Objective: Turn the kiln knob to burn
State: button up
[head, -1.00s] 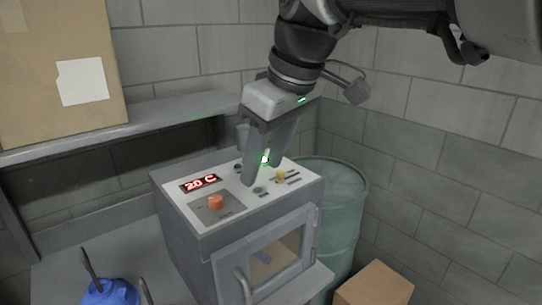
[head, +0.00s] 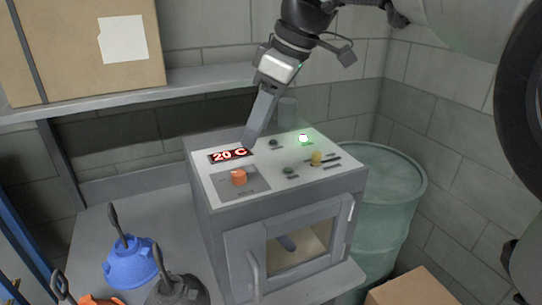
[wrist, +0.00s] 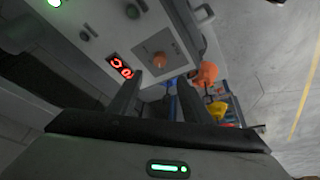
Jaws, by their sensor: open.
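The kiln (head: 290,215) is a grey box with a white sloped panel on top. Its orange knob (head: 239,178) sits on a grey plate at the panel's front left, below a red display (head: 230,155) reading 20 C. My gripper (head: 251,142) points down over the panel behind the display, apart from the knob. In the head view its fingers overlap edge-on. In the wrist view my gripper (wrist: 158,97) is open and empty, with the orange knob (wrist: 160,60) beyond the gap between the fingers. The knob's marks are too small to read.
A green barrel (head: 385,200) stands right of the kiln, a cardboard box (head: 80,50) on the shelf.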

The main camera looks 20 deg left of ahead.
aim_at(239, 173)
jog(key=x, duration=1.1)
jog(key=shift+f+b, duration=0.3)
jog(key=shift+f, duration=0.05)
jog(key=shift+c, duration=0.4)
jog(key=c, duration=1)
jog(key=shift+o, duration=0.2)
